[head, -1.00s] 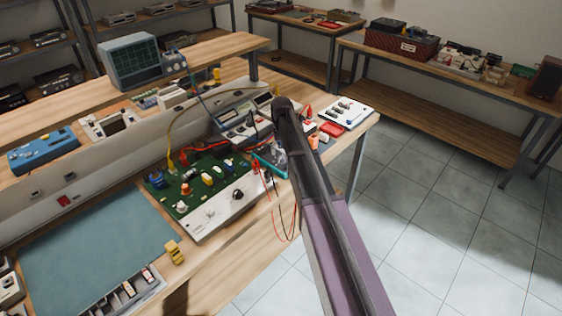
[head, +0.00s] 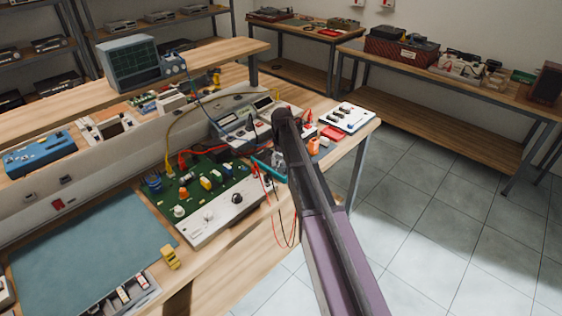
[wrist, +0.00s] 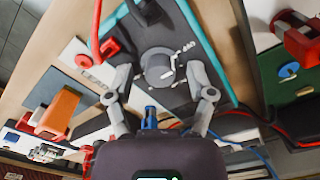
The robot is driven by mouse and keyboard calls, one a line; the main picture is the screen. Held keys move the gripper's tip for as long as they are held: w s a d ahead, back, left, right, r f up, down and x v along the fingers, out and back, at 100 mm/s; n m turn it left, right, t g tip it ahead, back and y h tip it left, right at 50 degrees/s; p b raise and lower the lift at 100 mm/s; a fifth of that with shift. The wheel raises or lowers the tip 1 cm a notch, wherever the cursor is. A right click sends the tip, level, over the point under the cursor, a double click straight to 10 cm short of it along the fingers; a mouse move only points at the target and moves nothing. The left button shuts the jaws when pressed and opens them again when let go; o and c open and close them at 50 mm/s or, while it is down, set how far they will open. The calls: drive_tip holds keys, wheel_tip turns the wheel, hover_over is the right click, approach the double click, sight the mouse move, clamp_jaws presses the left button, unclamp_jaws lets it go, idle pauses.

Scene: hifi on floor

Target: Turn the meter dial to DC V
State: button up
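The meter is a dark body with a teal border (wrist: 208,45). In the wrist view its grey round dial (wrist: 158,68) has pale markings around it, too small to read. My gripper (wrist: 158,82) is open, with one finger on each side of the dial. I cannot tell whether the fingers touch it. In the head view the meter (head: 266,167) lies on the bench beside the green circuit board, partly hidden behind my arm. The gripper is mostly hidden there too. The dial's setting cannot be read.
A red plug (wrist: 108,46) and red lead sit close to the left finger. An orange block (wrist: 60,110) lies at left. The green board (head: 205,182) with knobs stands beside the meter, with wires around it. The blue-grey mat (head: 90,245) is clear.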

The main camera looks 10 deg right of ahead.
clamp_jaws()
drive_tip(key=shift+a, duration=0.2)
drive_tip(key=shift+d, duration=0.15)
drive_tip(key=shift+m, duration=1.4)
drive_tip(key=m, duration=0.6)
drive_tip(key=shift+d, duration=0.1)
